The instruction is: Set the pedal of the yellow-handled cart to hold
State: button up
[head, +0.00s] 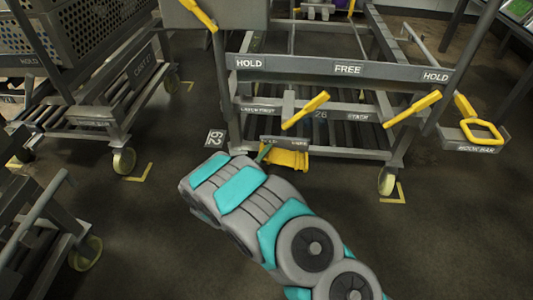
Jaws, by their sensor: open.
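The yellow-handled cart (310,78) stands upper centre, with HOLD, FREE and HOLD labels on its top bar. Two yellow lever handles, left (306,110) and right (412,108), stick out from its lower front bars. A yellow pedal (288,159) sits low at the front left of this cart, under a small dark label strip I cannot read fully. My gripper (264,152) is at the pedal's left end, at the far end of my arm. Only a green finger part shows; the rest is hidden behind my wrist. I cannot tell whether it touches the pedal.
Another cart (112,95) with a grey crate stands at the upper left, and a cart corner (50,235) is at the lower left. A yellow hook handle (480,130) on a HOOK BAR block is at the right. The dark floor at lower right is clear.

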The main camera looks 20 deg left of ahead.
jog(key=shift+w, duration=0.45)
grip_shut()
jog(key=shift+f, duration=0.1)
dwell(1.1)
